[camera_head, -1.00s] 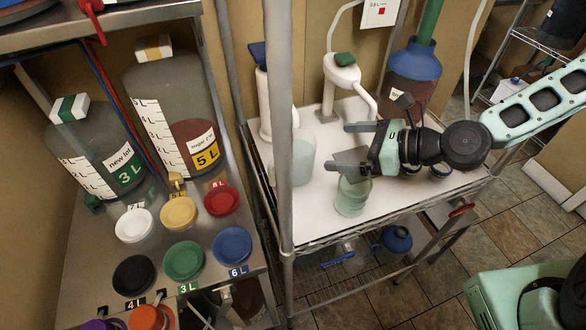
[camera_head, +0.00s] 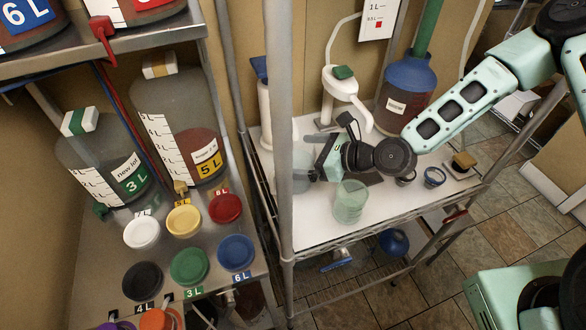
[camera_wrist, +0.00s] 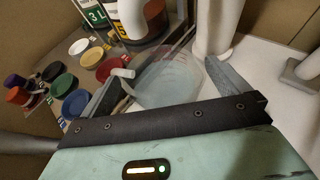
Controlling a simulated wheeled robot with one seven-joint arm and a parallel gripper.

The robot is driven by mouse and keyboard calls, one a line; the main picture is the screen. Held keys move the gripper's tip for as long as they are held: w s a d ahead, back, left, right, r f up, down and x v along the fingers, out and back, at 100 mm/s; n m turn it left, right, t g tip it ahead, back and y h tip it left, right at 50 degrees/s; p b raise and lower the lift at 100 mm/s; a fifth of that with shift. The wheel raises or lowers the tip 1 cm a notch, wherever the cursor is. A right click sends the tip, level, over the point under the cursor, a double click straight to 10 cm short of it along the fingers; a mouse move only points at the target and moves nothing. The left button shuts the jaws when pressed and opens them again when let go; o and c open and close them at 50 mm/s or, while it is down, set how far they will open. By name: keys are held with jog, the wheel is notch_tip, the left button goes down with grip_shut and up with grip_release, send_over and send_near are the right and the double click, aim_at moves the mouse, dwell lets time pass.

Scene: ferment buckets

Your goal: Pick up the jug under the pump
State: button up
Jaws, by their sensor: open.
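A translucent, pale jug (camera_head: 303,162) stands on the white shelf top, just right of the metal post and beside the white pump with the blue top (camera_head: 262,92). My gripper (camera_head: 312,158) is at the jug and hides part of it. In the wrist view the jug (camera_wrist: 168,86) lies between my two spread fingers (camera_wrist: 166,72), one on each side. The gripper is open, and I cannot tell whether either finger touches the jug. The base of a white pump (camera_wrist: 213,28) rises right behind it.
A greenish translucent jar (camera_head: 350,204) stands close in front of my gripper. A second white pump (camera_head: 342,85) stands behind. The metal post (camera_head: 279,150) rises at the shelf's left. A blue-shouldered carboy (camera_head: 406,85) is at the back right. Coloured lids (camera_head: 189,265) fill the left bench.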

jog(key=shift+a, duration=0.1)
jog(key=c, duration=1.9)
